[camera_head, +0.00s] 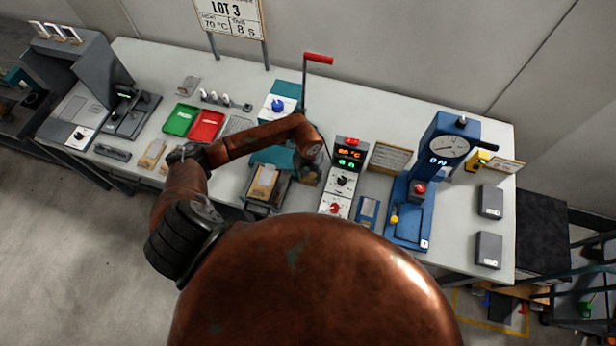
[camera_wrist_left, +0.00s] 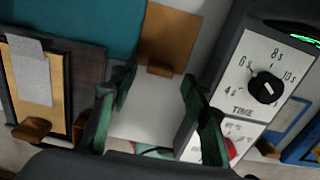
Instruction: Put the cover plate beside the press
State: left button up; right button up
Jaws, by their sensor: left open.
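A brown plate with a small raised tab (camera_wrist_left: 172,35) lies between and beyond my fingertips in the left wrist view; it looks like the cover plate. In the head view my arm hides that spot. My left gripper (camera_wrist_left: 158,78) is open, with green fingers spread over the pale tabletop and nothing seen between them. It hangs left of the control box (camera_head: 343,180). A teal press with a red lever (camera_head: 318,58) stands behind my forearm. A blue press with a gauge (camera_head: 448,150) stands at the right. My right gripper is not in view.
A brown plate with a grey piece (camera_wrist_left: 33,80) lies left of my gripper, in a dark tray. The control box (camera_wrist_left: 262,90) stands close on the right. Green (camera_head: 181,119) and red (camera_head: 206,126) trays are at the left. Two grey blocks lie at the right.

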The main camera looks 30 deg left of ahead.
aim_at(308, 181)
pick_arm(q)
jog(key=shift+r, duration=0.1)
jog(key=shift+r+p, duration=0.35)
notch_tip(308, 181, up, 12)
jog(key=b, duration=0.1)
jog(key=shift+r, duration=0.15)
